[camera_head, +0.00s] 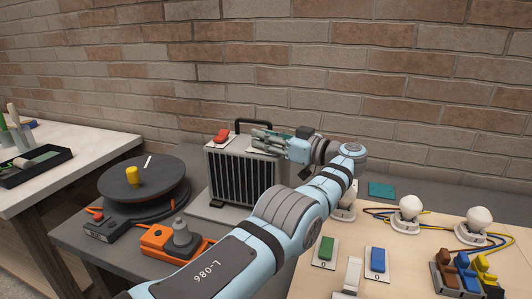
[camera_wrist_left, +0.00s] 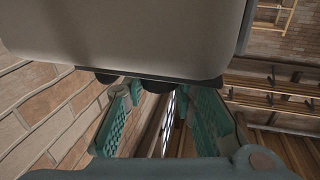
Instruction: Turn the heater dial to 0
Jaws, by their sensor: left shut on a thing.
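The heater (camera_head: 240,175) is a grey box with a black slatted front and a black handle, standing on the grey table by the brick wall. My left gripper (camera_head: 260,138) lies across the right part of its top, with the arm coming over the table. Its teal fingers also show in the left wrist view (camera_wrist_left: 160,105). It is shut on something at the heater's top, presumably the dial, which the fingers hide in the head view. The dial's number cannot be read. My right gripper is out of view.
On the right, a wooden board (camera_head: 420,262) carries white bulbs (camera_head: 411,206), green and blue switches and wires. The wall is close behind.

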